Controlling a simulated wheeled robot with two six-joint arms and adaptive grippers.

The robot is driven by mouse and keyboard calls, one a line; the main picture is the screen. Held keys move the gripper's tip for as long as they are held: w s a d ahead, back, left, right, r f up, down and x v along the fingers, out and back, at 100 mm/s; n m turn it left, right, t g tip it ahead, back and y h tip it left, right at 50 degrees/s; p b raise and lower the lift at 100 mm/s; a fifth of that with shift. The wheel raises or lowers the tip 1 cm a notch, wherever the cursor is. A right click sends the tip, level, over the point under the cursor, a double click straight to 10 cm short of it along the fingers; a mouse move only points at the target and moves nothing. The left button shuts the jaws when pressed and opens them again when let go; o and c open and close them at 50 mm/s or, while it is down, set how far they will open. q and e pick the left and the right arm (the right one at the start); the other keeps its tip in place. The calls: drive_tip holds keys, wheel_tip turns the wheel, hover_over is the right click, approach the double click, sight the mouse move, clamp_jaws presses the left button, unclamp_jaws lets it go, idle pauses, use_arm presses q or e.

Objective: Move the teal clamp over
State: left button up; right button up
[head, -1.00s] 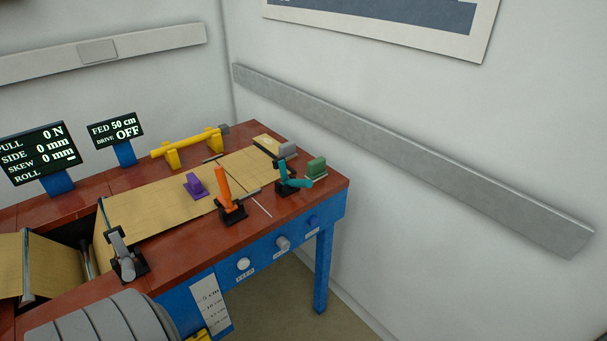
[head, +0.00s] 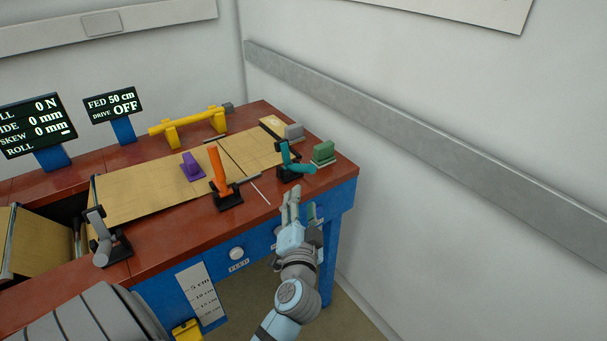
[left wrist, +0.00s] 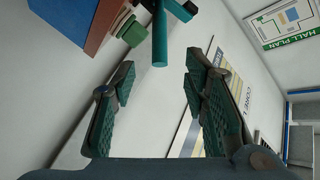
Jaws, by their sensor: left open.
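The teal clamp (head: 289,162) stands on a dark base near the right end of the red table, its handle pointing right. My left gripper (head: 292,192) is in front of the table edge, just below the clamp in the head view, apart from it. In the left wrist view the gripper (left wrist: 160,78) is open and empty. The clamp's teal handle (left wrist: 160,42) shows past and between its fingertips, near the top of that picture. My right gripper is in neither view.
A green block (head: 323,152) sits right of the clamp and a grey block (head: 294,132) behind it. An orange clamp (head: 217,170) and a purple piece (head: 191,168) stand to the left. A wall with a grey rail (head: 430,155) is at the right.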

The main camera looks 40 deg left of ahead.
sight(303, 169)
use_arm(q)
drive_tip(key=x, duration=1.3)
drive_tip(key=shift+w+a, duration=0.2)
drive_tip(key=shift+w, duration=0.15)
clamp_jaws()
